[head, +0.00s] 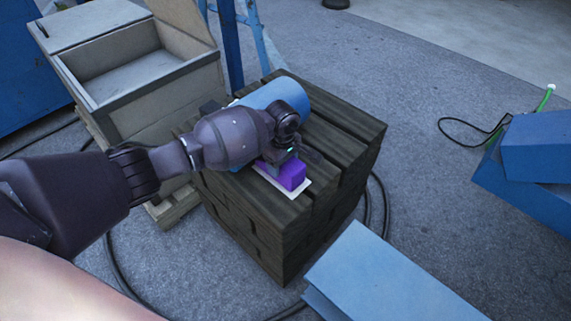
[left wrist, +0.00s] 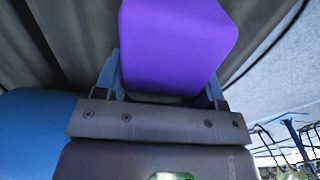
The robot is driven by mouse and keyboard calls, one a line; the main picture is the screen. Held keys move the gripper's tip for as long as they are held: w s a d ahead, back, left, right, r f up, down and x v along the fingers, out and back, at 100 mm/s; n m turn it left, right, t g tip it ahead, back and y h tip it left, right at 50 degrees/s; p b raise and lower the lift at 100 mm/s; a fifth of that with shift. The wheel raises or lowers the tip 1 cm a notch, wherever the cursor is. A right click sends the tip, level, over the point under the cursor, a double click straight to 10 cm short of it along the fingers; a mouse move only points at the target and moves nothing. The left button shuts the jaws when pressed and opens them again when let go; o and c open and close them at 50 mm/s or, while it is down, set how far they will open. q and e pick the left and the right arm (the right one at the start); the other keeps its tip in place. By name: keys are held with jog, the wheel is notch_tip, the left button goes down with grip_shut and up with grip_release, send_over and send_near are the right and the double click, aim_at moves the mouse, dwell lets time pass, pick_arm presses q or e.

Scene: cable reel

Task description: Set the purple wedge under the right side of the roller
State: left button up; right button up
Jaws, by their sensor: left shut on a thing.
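The blue roller (head: 277,94) lies on a dark slatted wooden stand, partly hidden behind my left arm. Part of it shows at the left of the left wrist view (left wrist: 40,125). The purple wedge (head: 289,175) is at the near side of the roller, over a white patch (head: 303,187) on the stand top. My left gripper (head: 281,160) is shut on the wedge. In the left wrist view the wedge (left wrist: 178,45) sits between the two fingers. I cannot tell whether the wedge touches the stand or the roller. My right gripper is not in view.
The wooden stand (head: 345,125) has free slats to the right. An open grey box (head: 140,85) stands at the left. Blue blocks (head: 540,150) lie at the right, and a light blue beam (head: 385,280) is in front. Black cable runs on the floor around the stand.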

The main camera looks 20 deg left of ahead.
pick_arm(q)
jog(key=o, duration=0.9)
jog(key=shift+w, duration=0.1)
jog(key=shift+c, duration=0.2)
jog(key=o, duration=0.5)
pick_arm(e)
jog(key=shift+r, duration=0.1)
pick_arm(q)
jog(key=shift+r, duration=0.5)
notch_tip(320, 180, up, 9)
jog(key=p, duration=0.3)
jog(key=shift+f+p, duration=0.15)
jog(key=shift+p, duration=0.15)
jog(key=shift+r, duration=0.6)
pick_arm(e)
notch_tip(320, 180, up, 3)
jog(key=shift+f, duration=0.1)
